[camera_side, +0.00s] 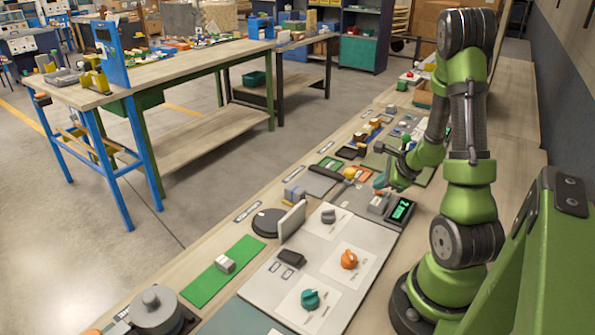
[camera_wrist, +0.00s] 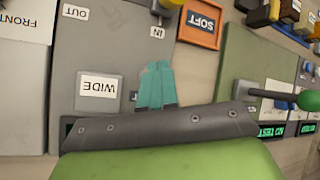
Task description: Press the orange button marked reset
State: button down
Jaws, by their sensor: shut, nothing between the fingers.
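No orange button with a readable reset mark shows in either view. An orange plate (camera_wrist: 200,24) in the wrist view reads SOFT. In the side view an orange knob (camera_side: 348,259) sits on a pale panel near the front, its marking not readable. My gripper (camera_side: 380,181) is over the bench strip in the side view. In the wrist view its teal fingers (camera_wrist: 155,70) are together and empty, above a grey panel (camera_wrist: 100,45) labelled OUT, IN and WIDE. The fingers and the wrist cover part of that panel, and I cannot tell whether they touch it.
A lever with a green ball (camera_wrist: 308,100) stands on a green panel to the right of my fingers. A yellow-ended lever (camera_wrist: 168,5) is ahead. A green-lit display (camera_side: 401,210) stands near my gripper. A round black disc (camera_side: 268,222) and an upright pale plate (camera_side: 291,221) stand nearer.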

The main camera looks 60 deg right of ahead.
aim_at(379, 192)
dwell(0.4)
jog(key=shift+r, duration=0.7)
jog(key=shift+r, duration=2.5)
